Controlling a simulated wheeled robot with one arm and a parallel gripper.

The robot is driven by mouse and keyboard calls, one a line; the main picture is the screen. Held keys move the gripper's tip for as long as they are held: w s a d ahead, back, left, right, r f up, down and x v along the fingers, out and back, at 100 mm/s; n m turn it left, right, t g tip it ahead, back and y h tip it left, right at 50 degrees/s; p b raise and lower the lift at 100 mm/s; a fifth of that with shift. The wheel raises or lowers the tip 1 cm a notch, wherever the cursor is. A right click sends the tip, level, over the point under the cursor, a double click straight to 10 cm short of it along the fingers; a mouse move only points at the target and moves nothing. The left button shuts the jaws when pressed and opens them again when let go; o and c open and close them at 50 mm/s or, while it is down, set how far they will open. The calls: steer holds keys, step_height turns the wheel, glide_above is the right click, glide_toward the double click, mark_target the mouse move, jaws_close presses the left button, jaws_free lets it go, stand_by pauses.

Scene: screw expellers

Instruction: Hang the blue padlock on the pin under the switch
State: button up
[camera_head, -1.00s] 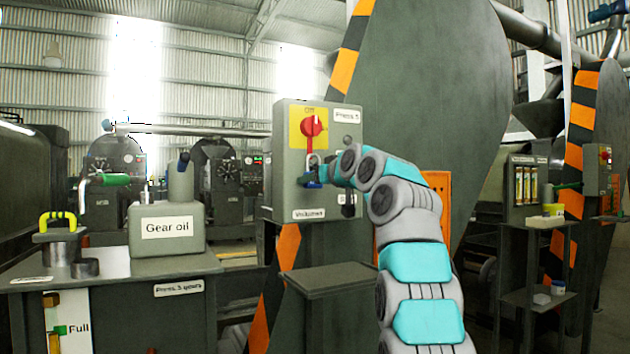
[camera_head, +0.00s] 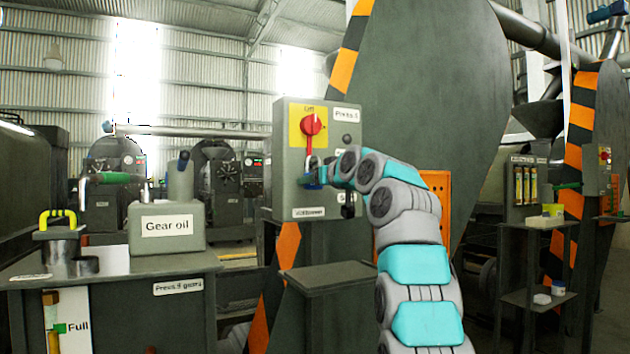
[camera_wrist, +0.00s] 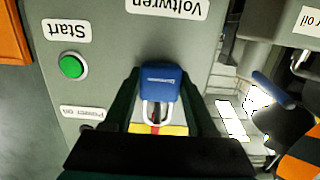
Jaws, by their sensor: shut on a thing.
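The blue padlock (camera_wrist: 160,84) is between the two fingers of my gripper (camera_wrist: 163,95) in the wrist view, its shackle pointing toward the red and yellow switch area. In the head view the padlock (camera_head: 312,184) shows small and blue below the red switch (camera_head: 311,126), in front of the grey switch box (camera_head: 290,195). My gripper (camera_head: 323,176) is shut on it, close to the box front. The pin is hidden behind the shackle and fingers. I cannot tell whether the shackle is around it.
A green Start button (camera_wrist: 72,67) sits on the box face beside the gripper. A grey shelf (camera_head: 325,277) stands below the box. A Gear oil can (camera_head: 166,228) stands on the cabinet at the left.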

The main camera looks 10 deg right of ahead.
steer(key=shift+w+a+f, duration=0.1)
steer(key=shift+w+f, duration=0.15)
steer(key=shift+f, duration=0.25)
steer(key=shift+w+a+f, duration=0.1)
steer(key=shift+w+f, duration=0.1)
steer(key=shift+f, duration=0.3)
steer(key=o, duration=1.5)
steer(key=shift+w+f, duration=0.1)
steer(key=shift+f, duration=0.1)
steer(key=shift+c, duration=0.2)
steer(key=shift+s+a+r+b, duration=0.1)
steer(key=shift+s+a+b, duration=0.25)
steer(key=shift+s+b, duration=0.35)
steer(key=shift+s+d+r+b, duration=0.25)
steer(key=shift+s+d, duration=0.05)
steer(key=shift+s, duration=0.15)
steer(key=shift+s+d+r+b, duration=0.2)
steer(key=shift+s+d, duration=0.1)
steer(key=shift+s, duration=0.15)
steer(key=b+v, duration=0.3)
steer(key=v, duration=0.4)
steer(key=shift+d+r, duration=0.2)
steer(key=shift+r, duration=0.1)
